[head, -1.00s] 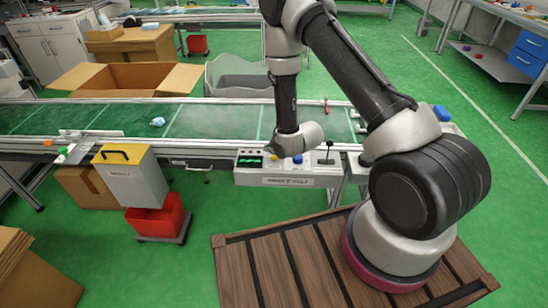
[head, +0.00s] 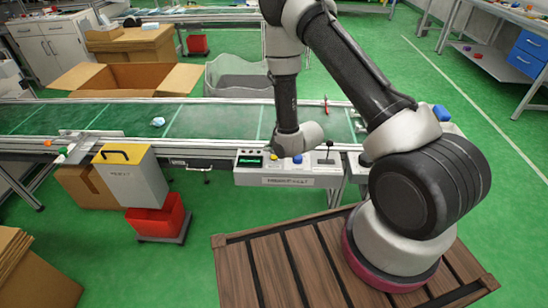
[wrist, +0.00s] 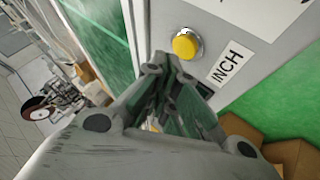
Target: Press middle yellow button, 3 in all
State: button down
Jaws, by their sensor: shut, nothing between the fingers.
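The yellow button (head: 274,158) sits on the grey control panel (head: 290,181), between a green display and a blue button. In the wrist view the yellow button (wrist: 184,45) is round, in a metal ring, beside a label reading "INCH". My gripper (wrist: 168,60) is shut and empty. In the wrist view its tips appear just below and left of the button; I cannot tell whether they touch it. In the head view my wrist is above the panel and the fingertips cannot be made out.
The green display (head: 249,160), the blue button (head: 297,158) and a black lever (head: 328,152) share the panel. Behind it runs the conveyor belt (head: 205,122) with a pale crumpled item (head: 158,122). A red bin (head: 158,217) stands at left.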

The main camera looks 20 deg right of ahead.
aim_at(272, 158)
jog(key=shift+f, duration=0.1)
jog(key=shift+f, duration=0.35)
jog(key=shift+f, duration=0.4)
dwell(0.8)
jog(key=shift+r, duration=3.35)
